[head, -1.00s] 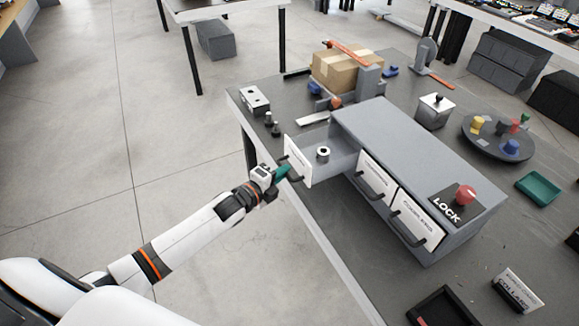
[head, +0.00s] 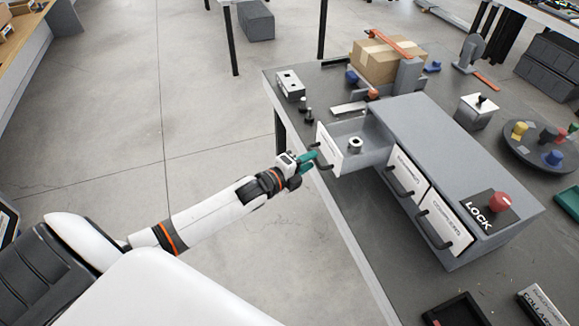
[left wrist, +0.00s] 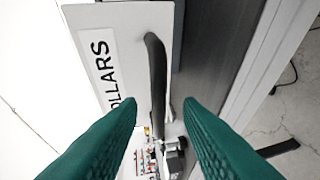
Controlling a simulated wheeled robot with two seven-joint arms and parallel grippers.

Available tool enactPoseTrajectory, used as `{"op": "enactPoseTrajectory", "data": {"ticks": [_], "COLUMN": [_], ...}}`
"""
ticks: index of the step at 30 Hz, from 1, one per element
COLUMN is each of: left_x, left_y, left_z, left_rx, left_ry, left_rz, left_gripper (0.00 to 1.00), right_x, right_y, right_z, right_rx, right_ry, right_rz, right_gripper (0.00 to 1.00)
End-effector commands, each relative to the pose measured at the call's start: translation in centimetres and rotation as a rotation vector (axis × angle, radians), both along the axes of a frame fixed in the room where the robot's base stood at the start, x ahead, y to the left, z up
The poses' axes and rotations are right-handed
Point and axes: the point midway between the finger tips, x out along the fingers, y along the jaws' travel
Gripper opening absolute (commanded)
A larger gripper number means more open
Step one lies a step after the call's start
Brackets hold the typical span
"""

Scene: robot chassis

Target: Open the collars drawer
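The collars drawer (head: 328,151) is the leftmost of the grey cabinet's (head: 452,155) drawers. It is pulled out, and a metallic ring-shaped part (head: 355,145) shows inside. In the left wrist view its white front (left wrist: 110,25) carries a label (left wrist: 104,77) reading "OLLARS", its start cut off. My left gripper (head: 312,158) is at the drawer's dark handle (head: 321,162). In the left wrist view the teal fingers of the left gripper (left wrist: 160,104) are apart, with the handle (left wrist: 157,80) between and beyond their tips. Contact cannot be told. My right gripper is not in view.
Two other drawers (head: 406,172) (head: 446,222) are shut. A red knob (head: 501,202) marked LOCK sits on the cabinet top. A cardboard box (head: 388,60), a metal block (head: 290,86) and a round tray (head: 540,145) stand on the table. Floor left of the table is clear.

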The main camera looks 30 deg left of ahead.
Motion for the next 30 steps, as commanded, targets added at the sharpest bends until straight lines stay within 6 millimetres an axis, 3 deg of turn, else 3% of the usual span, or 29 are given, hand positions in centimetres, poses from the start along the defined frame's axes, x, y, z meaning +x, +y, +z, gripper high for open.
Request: {"op": "enactPoseTrajectory", "data": {"ticks": [9, 15, 21, 30], "left_x": [-6.0, -8.6, -9.7, -9.7], "left_y": [1.6, 2.3, 2.6, 2.7], "left_z": [0.9, 1.5, 1.8, 1.9], "left_rx": [0.001, 0.001, 0.0, 0.0], "left_ry": [0.004, 0.002, 0.001, 0.0], "left_rz": [-0.001, 0.0, 0.0, 0.0], "left_gripper": [0.32, 0.32, 0.32, 0.32], "right_x": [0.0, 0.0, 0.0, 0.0], "right_y": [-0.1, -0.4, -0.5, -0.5], "right_z": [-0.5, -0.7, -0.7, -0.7], "right_rx": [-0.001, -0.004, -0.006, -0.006], "right_ry": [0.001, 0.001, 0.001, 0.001], "right_rz": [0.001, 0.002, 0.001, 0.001], "right_gripper": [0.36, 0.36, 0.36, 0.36]}}
